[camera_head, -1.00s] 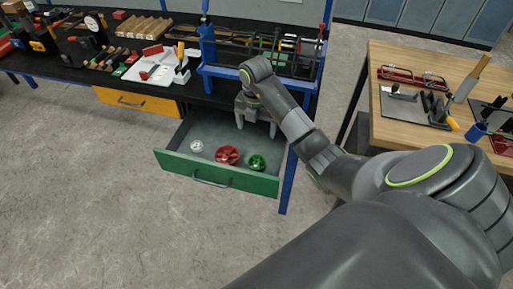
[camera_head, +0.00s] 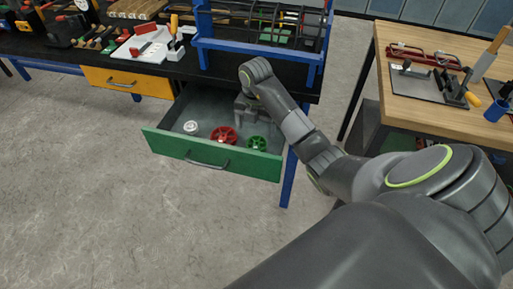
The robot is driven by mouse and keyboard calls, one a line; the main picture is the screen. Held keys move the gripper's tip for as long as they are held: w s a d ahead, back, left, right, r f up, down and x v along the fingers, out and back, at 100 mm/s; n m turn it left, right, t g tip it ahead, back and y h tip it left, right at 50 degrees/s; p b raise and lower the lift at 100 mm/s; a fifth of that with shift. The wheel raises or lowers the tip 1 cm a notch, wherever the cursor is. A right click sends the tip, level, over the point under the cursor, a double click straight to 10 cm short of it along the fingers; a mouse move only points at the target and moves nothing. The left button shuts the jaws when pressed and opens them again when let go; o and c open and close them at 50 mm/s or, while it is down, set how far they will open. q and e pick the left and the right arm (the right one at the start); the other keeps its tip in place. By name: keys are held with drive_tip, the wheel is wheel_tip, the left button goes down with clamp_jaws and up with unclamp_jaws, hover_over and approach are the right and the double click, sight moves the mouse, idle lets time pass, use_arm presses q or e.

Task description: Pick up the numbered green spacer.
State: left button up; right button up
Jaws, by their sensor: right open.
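The green spacer (camera_head: 257,143) is a small spoked wheel at the right end of the open green-fronted drawer (camera_head: 180,148). No number on it can be read at this size. My right gripper (camera_head: 254,123) is open and empty, just behind and above the green spacer in this view. Whether its fingertips touch anything is too small to tell. A red spoked wheel (camera_head: 223,136) lies to the left of the green one, and a small white wheel (camera_head: 191,127) lies further left. My left gripper is out of view.
The black workbench (camera_head: 205,75) with a blue rack (camera_head: 257,50) stands above and behind the drawer. A blue leg (camera_head: 289,178) is at the drawer's right. A closed orange drawer (camera_head: 128,82) is at left. A wooden table (camera_head: 440,115) stands right.

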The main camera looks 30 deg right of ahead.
sight(257, 142)
drive_tip(key=shift+f+b, duration=0.45)
drive_tip(key=shift+f, duration=0.2)
drive_tip(key=f, duration=0.4)
drive_tip(key=shift+s+f+b, duration=0.15)
drive_tip(key=shift+s+b, duration=0.1)
drive_tip(key=shift+b, duration=0.1)
drive_tip(key=c, duration=1.1)
drive_tip(key=shift+o, duration=0.2)
